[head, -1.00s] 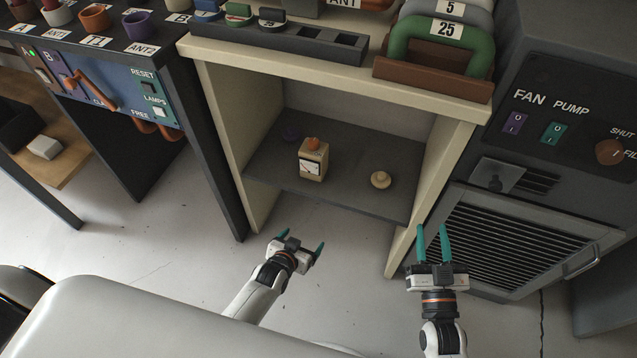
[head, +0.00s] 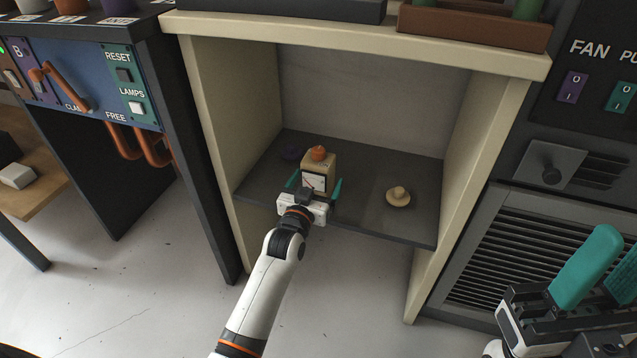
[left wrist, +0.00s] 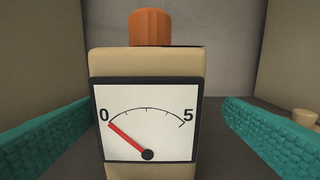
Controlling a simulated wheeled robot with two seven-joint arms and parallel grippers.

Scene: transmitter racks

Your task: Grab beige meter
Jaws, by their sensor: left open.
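The beige meter (head: 322,163) is a small upright box with an orange knob on top and a white dial on its front. It stands on the dark shelf inside the beige cabinet. In the left wrist view the meter (left wrist: 148,65) fills the middle, its red needle near 0. My left gripper (head: 314,186) is open, with one teal finger on each side of the meter's front. In the left wrist view gaps show between both fingers and the meter. My right gripper (head: 600,268) is at the lower right, its teal fingers apart, away from the meter.
A small beige knob-shaped piece (head: 398,197) sits on the shelf (head: 360,215) to the right of the meter. The cabinet's side walls (head: 232,130) bound the shelf.

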